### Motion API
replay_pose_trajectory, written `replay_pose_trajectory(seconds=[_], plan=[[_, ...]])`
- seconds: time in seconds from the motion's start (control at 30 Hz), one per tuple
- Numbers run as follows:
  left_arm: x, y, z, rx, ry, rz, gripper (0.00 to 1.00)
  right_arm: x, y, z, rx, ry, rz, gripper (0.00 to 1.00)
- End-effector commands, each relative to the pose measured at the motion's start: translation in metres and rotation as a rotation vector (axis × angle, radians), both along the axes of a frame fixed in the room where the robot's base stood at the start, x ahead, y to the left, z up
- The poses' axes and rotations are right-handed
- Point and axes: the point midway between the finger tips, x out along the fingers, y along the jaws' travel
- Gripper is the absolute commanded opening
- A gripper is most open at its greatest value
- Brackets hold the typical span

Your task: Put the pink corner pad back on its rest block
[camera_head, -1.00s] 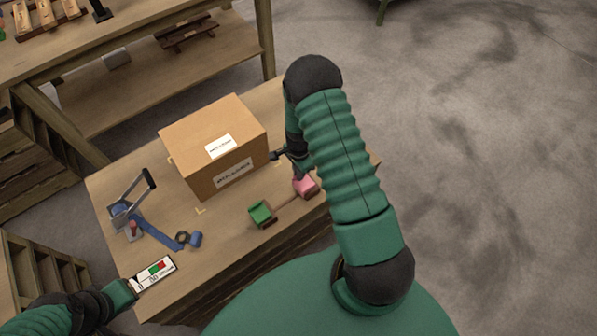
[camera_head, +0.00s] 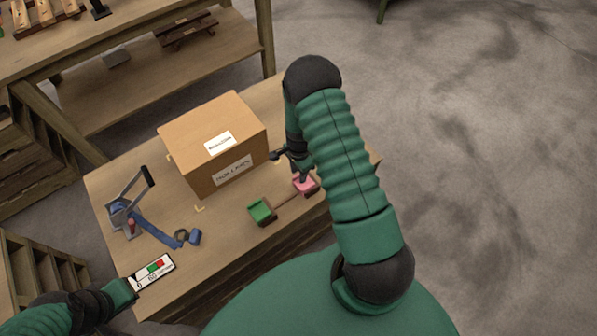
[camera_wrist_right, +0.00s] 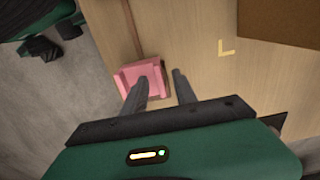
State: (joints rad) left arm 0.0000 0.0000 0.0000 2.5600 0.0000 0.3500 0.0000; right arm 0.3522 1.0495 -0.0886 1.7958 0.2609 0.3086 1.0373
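The pink corner pad (camera_head: 305,186) is at the near right part of the table, partly hidden by my right arm. It appears to sit on a small dark brown rest block (camera_head: 315,192). In the right wrist view the pink pad (camera_wrist_right: 130,75) lies just beyond the fingers. My right gripper (camera_wrist_right: 160,80) is open, its two fingers apart. One finger overlaps the pad in that view and the other is to the pad's right. I cannot tell whether they touch it. My left gripper (camera_head: 128,289) is at the lower left beside a white card; its fingers are unclear.
A cardboard box (camera_head: 192,127) stands behind the pads. A green corner pad (camera_head: 261,211) is left of the pink one. A blue strap (camera_head: 160,235), a clamp-like tool (camera_head: 125,212) and the white card (camera_head: 153,271) with red and green patches are at the left.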

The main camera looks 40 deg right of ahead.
Motion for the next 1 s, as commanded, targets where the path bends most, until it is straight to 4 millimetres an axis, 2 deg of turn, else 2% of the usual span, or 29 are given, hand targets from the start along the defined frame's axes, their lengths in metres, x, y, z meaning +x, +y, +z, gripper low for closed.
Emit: replay_pose_trajectory(seconds=[0.13, 0.23, 0.37, 0.6, 0.7, 0.83, 1.0], plan=[[0.0, 0.0, 0.001, 0.0, 0.0, 0.0, 0.0, 0.0, 0.0, 0.002, 0.0, 0.0, 0.0, 0.34], [0.0, 0.0, 0.003, 0.0, 0.0, 0.0, 0.0, 0.001, 0.0, 0.014, 0.0, -0.001, 0.001, 0.34], [0.0, 0.0, 0.008, 0.0, 0.0, 0.0, 0.0, 0.002, 0.0, 0.046, -0.001, -0.003, 0.002, 0.34], [0.0, 0.0, 0.018, 0.0, 0.0, 0.0, 0.0, 0.002, -0.001, 0.118, -0.001, -0.004, 0.001, 0.34], [0.0, 0.0, 0.021, 0.0, 0.0, 0.0, 0.0, 0.002, -0.001, 0.142, 0.0, -0.003, 0.001, 0.34], [0.0, 0.0, 0.023, 0.0, 0.0, 0.0, 0.0, 0.002, -0.001, 0.161, 0.0, -0.001, 0.0, 0.34], [0.0, 0.0, 0.023, 0.0, 0.0, 0.0, 0.0, 0.001, -0.001, 0.167, 0.001, 0.001, 0.0, 0.34]])
